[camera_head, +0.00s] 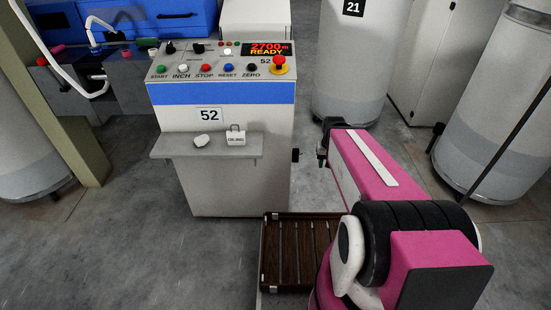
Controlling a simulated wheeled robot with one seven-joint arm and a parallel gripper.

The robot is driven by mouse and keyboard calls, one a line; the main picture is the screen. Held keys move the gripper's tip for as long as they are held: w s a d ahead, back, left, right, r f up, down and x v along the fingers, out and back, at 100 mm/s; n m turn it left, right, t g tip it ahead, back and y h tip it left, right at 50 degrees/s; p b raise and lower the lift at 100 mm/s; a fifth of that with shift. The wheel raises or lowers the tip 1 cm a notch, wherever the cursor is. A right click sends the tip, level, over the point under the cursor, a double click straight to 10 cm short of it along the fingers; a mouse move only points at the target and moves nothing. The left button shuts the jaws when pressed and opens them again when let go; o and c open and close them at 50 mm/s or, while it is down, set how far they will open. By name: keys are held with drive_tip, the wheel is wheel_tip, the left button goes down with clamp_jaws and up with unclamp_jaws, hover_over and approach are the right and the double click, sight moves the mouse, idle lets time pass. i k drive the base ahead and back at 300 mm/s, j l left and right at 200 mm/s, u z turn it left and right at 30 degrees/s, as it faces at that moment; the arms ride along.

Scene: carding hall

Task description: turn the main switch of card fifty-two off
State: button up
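The panel has coloured push buttons, a red emergency stop (279,64) and a display (266,49) reading 2700 READY. A shelf (240,152) on the cabinet front holds a white lump (202,140) and a white padlock-like tag (236,138). Can 21 (360,70) stands behind my arm.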

sight(295, 153)
drive_tip(key=i+l+u, duration=0.15)
drive_tip(key=l+u, duration=0.2)
drive_tip(key=i+l+u, duration=0.15)
drive_tip(key=l+u, duration=0.55)
drive_tip(key=l, duration=0.2)
drive_tip(key=k+j+z, duration=0.2)
drive_tip(key=j, duration=0.15)
drive_tip(key=j+z, duration=0.2)
drive_tip(key=j, duration=0.1)
